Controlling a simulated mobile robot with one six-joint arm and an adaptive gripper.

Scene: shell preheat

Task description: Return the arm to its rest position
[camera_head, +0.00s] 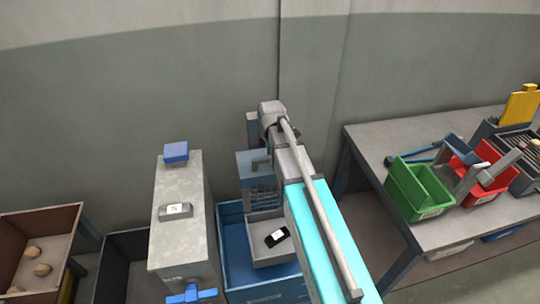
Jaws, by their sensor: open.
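I cannot make out my gripper in the head view. A long teal-and-grey beam (305,225) with a thin grey rod (318,205) along it runs from the lower edge up to a rounded grey end (271,113). I cannot tell whether this beam is part of my arm. It hides part of what lies behind it.
A worktable (390,135) at right carries a green bin (420,190), a red bin (468,165) and tools. Left of the beam are a blue crate (235,245) with a grey tray (275,252), a tall grey block (180,235), and a brown box (65,220) with round pieces.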

